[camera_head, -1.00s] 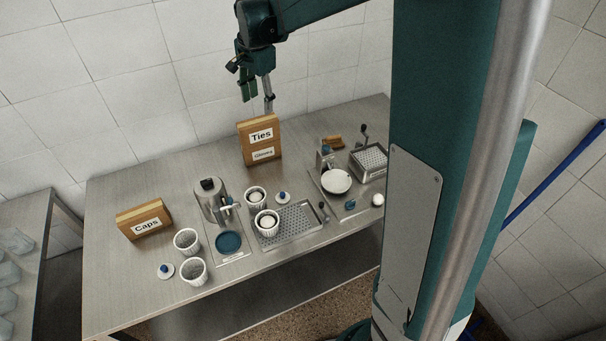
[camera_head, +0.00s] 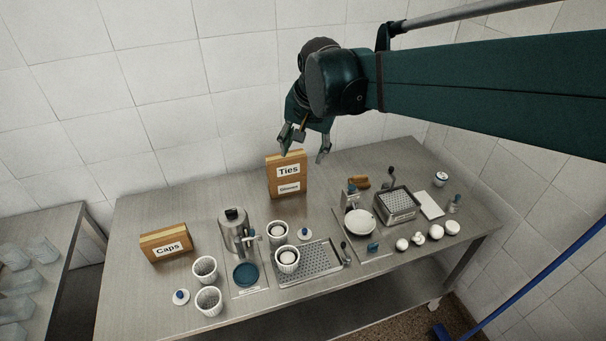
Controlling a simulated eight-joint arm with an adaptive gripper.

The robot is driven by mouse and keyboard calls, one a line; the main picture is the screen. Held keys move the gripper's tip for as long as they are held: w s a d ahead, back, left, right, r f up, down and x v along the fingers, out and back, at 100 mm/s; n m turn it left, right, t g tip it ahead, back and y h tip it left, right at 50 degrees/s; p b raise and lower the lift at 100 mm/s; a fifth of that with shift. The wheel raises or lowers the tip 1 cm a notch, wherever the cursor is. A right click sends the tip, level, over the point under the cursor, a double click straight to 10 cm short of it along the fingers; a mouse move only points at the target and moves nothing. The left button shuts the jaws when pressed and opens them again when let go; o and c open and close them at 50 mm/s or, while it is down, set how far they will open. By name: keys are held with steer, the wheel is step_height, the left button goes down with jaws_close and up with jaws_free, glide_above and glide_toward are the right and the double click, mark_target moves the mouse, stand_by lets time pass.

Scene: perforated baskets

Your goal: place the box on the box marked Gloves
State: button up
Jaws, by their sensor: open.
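A wooden box marked Ties (camera_head: 279,166) stands upright towards the back of the steel table. Directly under its label is a second, smaller label on a lower wooden box (camera_head: 276,190); its lettering is blurred but looks like Gloves. The Ties box appears to rest on this lower box. A separate wooden box marked Caps (camera_head: 150,248) lies on the table's left part. My gripper (camera_head: 304,153) is open and empty, with fingers pointing down near the top of the Ties box. I cannot tell whether a finger touches it.
The steel table (camera_head: 130,220) holds a metal pot (camera_head: 232,228), several ribbed white cups, a perforated tray (camera_head: 308,262), a metal basket (camera_head: 397,206) and a white bowl (camera_head: 360,221). Table surface is free between Caps and Ties. A tiled wall (camera_head: 150,130) is close behind.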

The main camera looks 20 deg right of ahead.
steer(key=s+f+n+t, duration=0.1)
steer(key=s+f+n, duration=0.1)
steer(key=s, duration=0.8)
steer(key=s+f+n+t, duration=0.2)
steer(key=s+n, duration=0.3)
steer(key=s, duration=0.5)
steer(key=shift+a+f+n, duration=0.25)
steer(key=shift+a+n, duration=0.05)
steer(key=shift+a, duration=0.15)
steer(key=shift+s+f, duration=0.1)
